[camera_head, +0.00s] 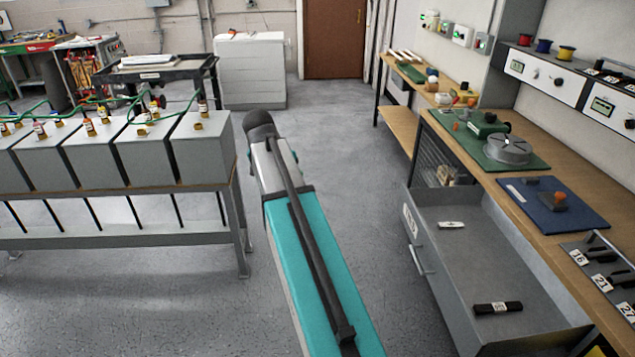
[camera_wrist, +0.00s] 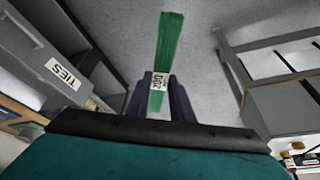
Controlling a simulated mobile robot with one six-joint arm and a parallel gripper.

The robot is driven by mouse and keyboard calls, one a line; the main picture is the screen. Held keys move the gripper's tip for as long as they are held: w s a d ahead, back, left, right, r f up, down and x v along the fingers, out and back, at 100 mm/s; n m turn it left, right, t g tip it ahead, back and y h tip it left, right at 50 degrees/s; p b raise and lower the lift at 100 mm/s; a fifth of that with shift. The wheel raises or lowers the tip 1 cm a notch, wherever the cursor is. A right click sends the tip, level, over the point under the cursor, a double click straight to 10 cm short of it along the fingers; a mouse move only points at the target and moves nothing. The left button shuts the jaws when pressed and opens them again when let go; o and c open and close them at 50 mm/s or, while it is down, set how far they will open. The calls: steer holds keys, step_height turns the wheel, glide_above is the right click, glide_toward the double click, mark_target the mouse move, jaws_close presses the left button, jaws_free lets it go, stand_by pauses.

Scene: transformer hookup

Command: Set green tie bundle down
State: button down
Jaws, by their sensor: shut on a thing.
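The green tie bundle (camera_wrist: 169,42) shows in the wrist view as a long green strip with a white printed label (camera_wrist: 158,82) around it. My gripper (camera_wrist: 161,94) is shut on the bundle near the label and holds it in the air, with grey floor behind it. In the head view my arm reaches forward over the aisle, and the gripper and bundle are hidden behind it. An open grey drawer (camera_head: 462,262) sits at the right. It holds a black bundle (camera_head: 497,308) and a small white-labelled item (camera_head: 451,225). In the wrist view the drawer front (camera_wrist: 45,60) reads TIES.
A row of grey transformer boxes (camera_head: 95,160) with green wires stands on a metal stand at the left. A wooden workbench (camera_head: 545,150) with a green mat (camera_head: 530,163) and a blue mat (camera_head: 535,205) runs along the right. The aisle floor ahead is clear.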

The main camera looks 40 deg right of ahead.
steer(key=w+a+r+n+t+y, duration=0.1)
steer(key=a+n, duration=1.1)
steer(key=a, duration=1.4)
steer(key=shift+w+a+r+t+y, duration=0.15)
steer(key=shift+a+r+t+y, duration=0.15)
steer(key=shift+r+t+y, duration=0.8)
steer(key=shift+f+g+y, duration=0.3)
steer(key=shift+g, duration=0.1)
